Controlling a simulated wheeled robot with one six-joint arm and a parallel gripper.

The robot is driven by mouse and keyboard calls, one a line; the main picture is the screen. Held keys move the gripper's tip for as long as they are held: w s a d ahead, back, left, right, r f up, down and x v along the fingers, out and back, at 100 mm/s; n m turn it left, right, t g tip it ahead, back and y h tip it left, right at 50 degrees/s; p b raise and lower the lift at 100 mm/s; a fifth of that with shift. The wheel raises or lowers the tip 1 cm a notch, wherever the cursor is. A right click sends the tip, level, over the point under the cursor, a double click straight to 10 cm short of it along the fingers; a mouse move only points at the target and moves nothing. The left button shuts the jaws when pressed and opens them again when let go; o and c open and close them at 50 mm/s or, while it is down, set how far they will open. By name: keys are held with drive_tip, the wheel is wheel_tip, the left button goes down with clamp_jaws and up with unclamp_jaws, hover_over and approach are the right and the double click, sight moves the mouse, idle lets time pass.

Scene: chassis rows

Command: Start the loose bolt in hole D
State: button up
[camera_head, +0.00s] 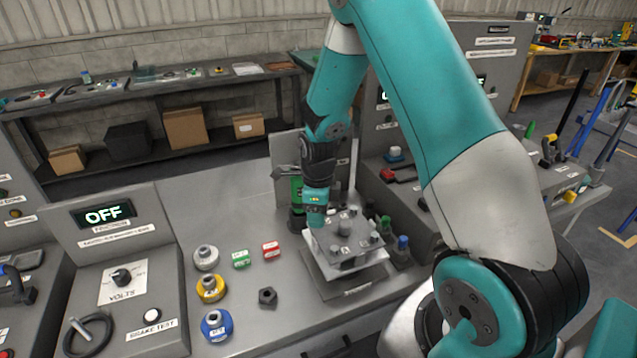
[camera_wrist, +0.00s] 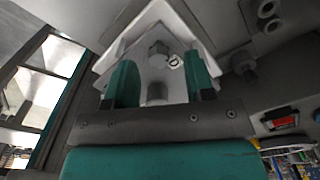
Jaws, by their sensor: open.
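A pale metal block (camera_head: 347,262) with several bolt heads and small letter labels stands on a dark plate on the bench. My gripper (camera_head: 314,222) is over the block's left back part, close to its top. In the wrist view my gripper (camera_wrist: 160,85) is open, with its two teal fingers apart. A grey bolt head (camera_wrist: 157,93) shows between the fingers, and I cannot tell if they touch it.
A dark hex piece (camera_head: 267,297) lies on the bench left of the block. Small bottles (camera_head: 402,250) stand close on the right. The bench's left back is clear.

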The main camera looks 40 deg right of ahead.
wheel_tip(320, 180, up, 16)
drive_tip(key=b, duration=0.1)
drive_tip(key=shift+b, duration=0.3)
idle(0.3)
drive_tip(key=s+a+r+n+y, duration=0.2)
drive_tip(key=s+a+n, duration=0.9)
drive_tip(key=n, duration=0.6)
drive_tip(key=s+a+r+n+y, duration=0.2)
drive_tip(key=s+a+n, duration=0.9)
drive_tip(key=n, duration=0.6)
drive_tip(key=shift+a+r+n, duration=0.35)
drive_tip(key=shift+r+n, duration=0.05)
drive_tip(key=shift+r, duration=0.45)
